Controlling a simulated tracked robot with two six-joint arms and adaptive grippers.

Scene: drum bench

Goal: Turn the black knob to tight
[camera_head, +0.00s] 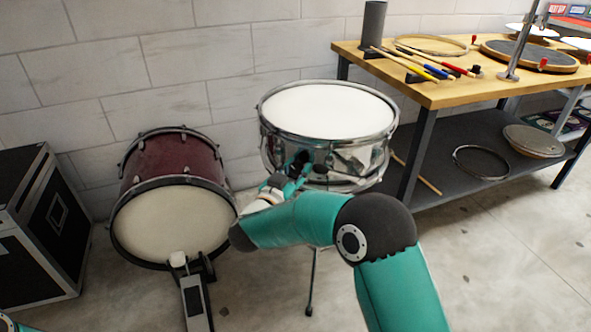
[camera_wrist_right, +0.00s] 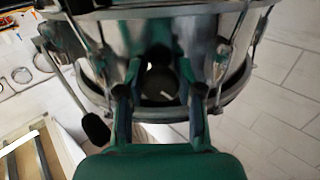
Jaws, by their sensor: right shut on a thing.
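The chrome snare drum (camera_head: 331,113) with a white head sits on its stand in the middle of the head view. My right gripper (camera_head: 301,166) reaches its near side. In the right wrist view, my right gripper (camera_wrist_right: 160,92) has a finger on each side of the round black knob (camera_wrist_right: 158,82) and is shut on it. The knob's face bears a short white mark, slanted down to the right. The fingers partly cover the knob's sides. In the head view the gripper hides most of the knob. My left gripper is out of view.
A dark red bass drum (camera_head: 172,160) with a pedal (camera_head: 194,300) stands left of the snare. A black case (camera_head: 45,225) is at the far left. A wooden bench (camera_head: 450,92) with sticks and pads stands at the right. A black-tipped lever (camera_wrist_right: 95,128) hangs left of my fingers.

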